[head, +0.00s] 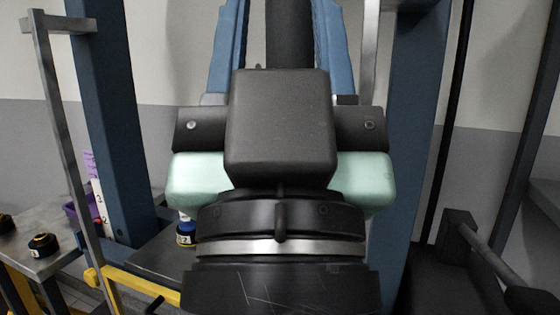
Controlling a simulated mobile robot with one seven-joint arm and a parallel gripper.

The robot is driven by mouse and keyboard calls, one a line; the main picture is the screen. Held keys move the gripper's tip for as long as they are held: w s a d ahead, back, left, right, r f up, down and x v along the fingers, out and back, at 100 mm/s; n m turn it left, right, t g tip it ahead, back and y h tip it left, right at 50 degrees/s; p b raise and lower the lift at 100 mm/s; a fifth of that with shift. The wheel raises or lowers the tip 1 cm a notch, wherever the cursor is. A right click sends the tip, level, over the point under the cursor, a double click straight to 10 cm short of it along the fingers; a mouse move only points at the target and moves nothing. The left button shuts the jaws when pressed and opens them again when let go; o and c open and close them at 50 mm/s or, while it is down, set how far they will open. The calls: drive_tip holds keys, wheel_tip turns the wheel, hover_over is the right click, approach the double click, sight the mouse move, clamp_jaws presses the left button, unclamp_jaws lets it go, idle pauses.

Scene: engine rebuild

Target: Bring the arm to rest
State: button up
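My gripper (280,128) fills the middle of the head view, seen from behind. Its dark housing and the black wrist with a silver ring are close to the camera. Pale green blocks show on both sides of the housing, below dark side mounts. The housing hides the space in front of it, and I cannot make out the fingertips. Whether the gripper is open, shut or holding something cannot be told.
A blue post (115,130) stands at left and another (412,130) at right, close by my arm. A grey metal frame (60,125) is at far left. A table (20,258) holds small dark parts (43,244). A yellow bar (135,284) runs low at left.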

wheel_tip(320, 180, up, 16)
drive_tip(key=p, duration=1.4)
